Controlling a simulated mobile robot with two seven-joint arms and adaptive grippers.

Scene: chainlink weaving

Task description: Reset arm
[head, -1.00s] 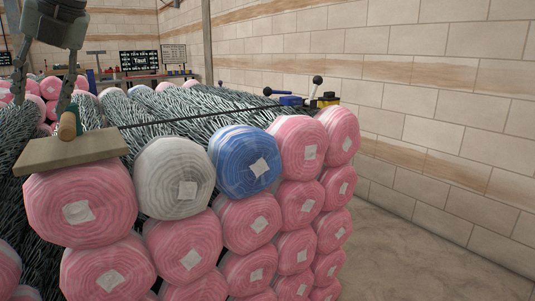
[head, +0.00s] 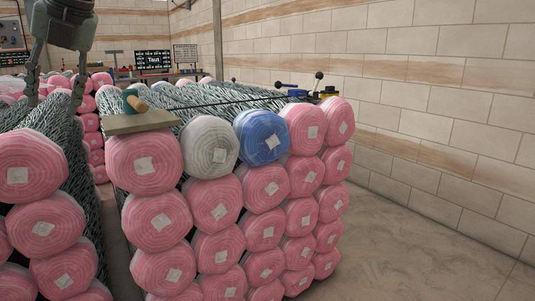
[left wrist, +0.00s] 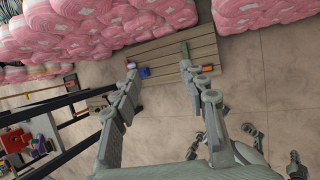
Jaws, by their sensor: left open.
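My left gripper (head: 55,103) hangs at the upper left of the head view, open, its two fingers apart with nothing between them. It appears left of a flat board (head: 140,123) lying on a pink end roll. A tool with a wooden handle and a green part (head: 134,102) rests on that board. In the left wrist view the open gripper (left wrist: 160,72) points over a slatted wooden surface (left wrist: 165,50). My right gripper is not recognisable in any view.
A stack of chainlink rolls has pink ends (head: 151,224), a white one (head: 210,147) and a blue one (head: 262,137) on top. A dark bar (head: 225,104) crosses it to a blue clamp (head: 289,93). Another pink stack (head: 43,224) stands left. Floor (head: 400,250) is clear at right.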

